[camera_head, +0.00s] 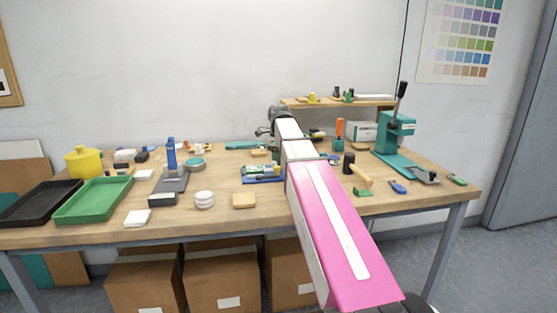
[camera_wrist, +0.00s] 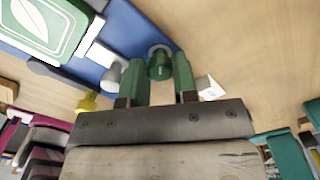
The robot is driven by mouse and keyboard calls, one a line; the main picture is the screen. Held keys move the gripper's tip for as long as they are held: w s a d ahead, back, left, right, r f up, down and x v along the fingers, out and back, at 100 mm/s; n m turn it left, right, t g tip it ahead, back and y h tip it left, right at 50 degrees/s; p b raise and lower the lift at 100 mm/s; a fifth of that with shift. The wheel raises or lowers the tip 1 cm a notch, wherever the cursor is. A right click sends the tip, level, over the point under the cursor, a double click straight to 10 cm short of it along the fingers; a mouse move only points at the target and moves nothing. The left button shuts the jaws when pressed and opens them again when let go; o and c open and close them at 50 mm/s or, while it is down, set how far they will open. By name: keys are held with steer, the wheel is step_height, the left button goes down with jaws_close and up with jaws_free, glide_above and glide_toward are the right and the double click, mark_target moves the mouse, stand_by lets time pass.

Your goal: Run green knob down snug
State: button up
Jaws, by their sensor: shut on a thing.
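In the wrist view the green knob (camera_wrist: 160,66) sits between the two green fingers of my gripper (camera_wrist: 159,75), which is shut on it. The knob is at the edge of a blue base (camera_wrist: 120,38); how far it is screwed down cannot be seen. A grey knob (camera_wrist: 112,75) and a yellow knob (camera_wrist: 88,101) stand to the left. A green plate with a white leaf (camera_wrist: 45,25) lies on the blue base. In the head view the blue fixture (camera_head: 263,180) is on the table left of my arm, which hides part of the area and my fingertips.
The wooden table (camera_head: 230,215) holds a green tray (camera_head: 93,200), a black tray (camera_head: 38,203), a yellow pot (camera_head: 83,162), a blue-handled press (camera_head: 171,160) and a teal press (camera_head: 395,140). Bare wood shows along the front edge.

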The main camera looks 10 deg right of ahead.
steer(key=shift+m, duration=0.4)
steer(key=shift+m, duration=1.5)
steer(key=shift+m, duration=1.7)
steer(key=o, duration=0.5)
steer(key=shift+c, duration=0.2)
steer(key=shift+r, duration=0.1)
steer(key=shift+r, duration=2.4)
